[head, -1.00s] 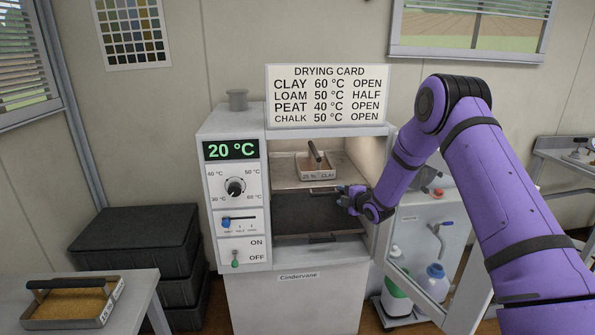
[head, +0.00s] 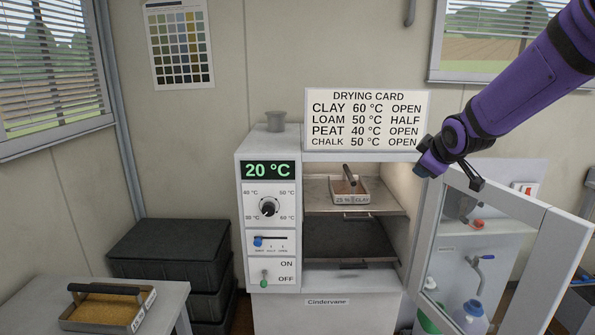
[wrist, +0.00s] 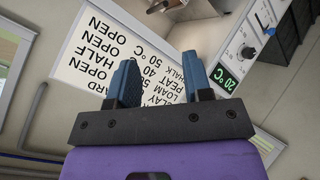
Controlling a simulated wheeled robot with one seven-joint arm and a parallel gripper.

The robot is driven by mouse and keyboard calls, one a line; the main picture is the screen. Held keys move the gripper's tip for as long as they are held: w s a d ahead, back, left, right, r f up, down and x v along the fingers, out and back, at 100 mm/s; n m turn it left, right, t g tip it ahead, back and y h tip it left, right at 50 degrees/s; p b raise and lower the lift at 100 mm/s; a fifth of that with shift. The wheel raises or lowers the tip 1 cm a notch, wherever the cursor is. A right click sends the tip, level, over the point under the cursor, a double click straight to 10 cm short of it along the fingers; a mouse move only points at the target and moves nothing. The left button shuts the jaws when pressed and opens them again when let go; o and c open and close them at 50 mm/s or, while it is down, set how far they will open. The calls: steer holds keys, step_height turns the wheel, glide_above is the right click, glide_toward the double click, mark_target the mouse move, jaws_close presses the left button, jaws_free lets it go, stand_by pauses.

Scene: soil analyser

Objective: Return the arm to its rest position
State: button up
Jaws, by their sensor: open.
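My gripper (head: 428,172) is in front of the right part of the oven opening, above the open glass door, at the end of my purple arm. In the wrist view its two blue fingers (wrist: 158,85) stand apart with nothing between them. The drying oven (head: 269,165) reads 20 °C on its display. Inside it, a tray labelled clay (head: 348,197) with an upright handle sits on the upper shelf (head: 315,200). The oven door (head: 540,262) is swung open to the right.
The drying card (head: 367,119) stands on top of the oven, close to my arm. A tray of brown soil (head: 108,306) is on the left table. Black crates (head: 170,250) are stacked beside the oven.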

steer(key=s+r+m+g, duration=0.1)
steer(key=s+m, duration=0.2)
steer(key=s, duration=0.9)
steer(key=s+r+m+g, duration=0.1)
steer(key=s+m+g, duration=0.1)
steer(key=s, duration=1.1)
steer(key=s+a+r+m+g, duration=0.1)
steer(key=s+m, duration=0.4)
steer(key=s, duration=0.7)
steer(key=shift+s+r+g, duration=0.25)
steer(key=shift+s+g, duration=0.15)
steer(key=shift+g, duration=0.3)
steer(key=shift+a, duration=0.1)
